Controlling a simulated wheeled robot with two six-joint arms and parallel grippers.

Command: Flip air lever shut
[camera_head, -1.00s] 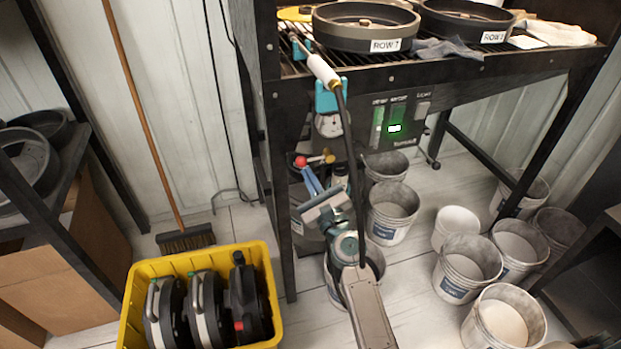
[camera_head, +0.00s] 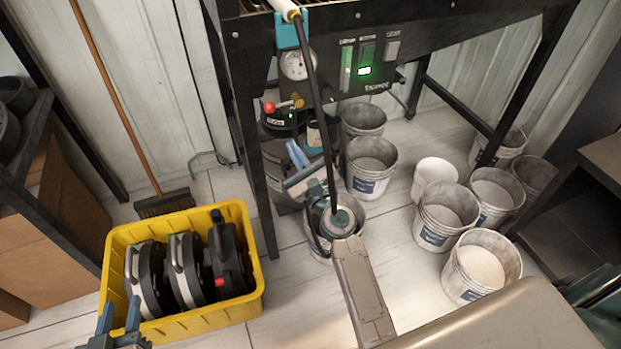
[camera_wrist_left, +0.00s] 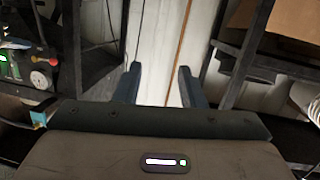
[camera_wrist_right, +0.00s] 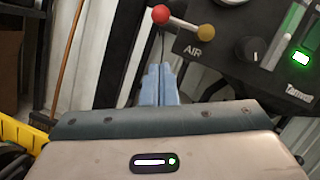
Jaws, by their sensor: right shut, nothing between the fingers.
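The air lever has a red ball (camera_head: 268,107) at its left end and a brass valve (camera_head: 298,101) at its right, below a round gauge. In the right wrist view the red ball (camera_wrist_right: 160,14) and brass body (camera_wrist_right: 205,31) sit above the word AIR, with the arm running roughly sideways. My right gripper (camera_head: 293,150) is shut and empty, its blue fingertips (camera_wrist_right: 160,70) below the lever and apart from it. My left gripper (camera_head: 120,312) is open and empty by the yellow crate's front left; its spread fingers show in the left wrist view (camera_wrist_left: 158,75).
A yellow crate (camera_head: 255,285) with black disc units stands on the floor at left. Several buckets (camera_head: 448,212) stand under and right of the black frame. A black hose (camera_head: 318,90) hangs before the panel. A broom (camera_head: 165,203) leans on the wall.

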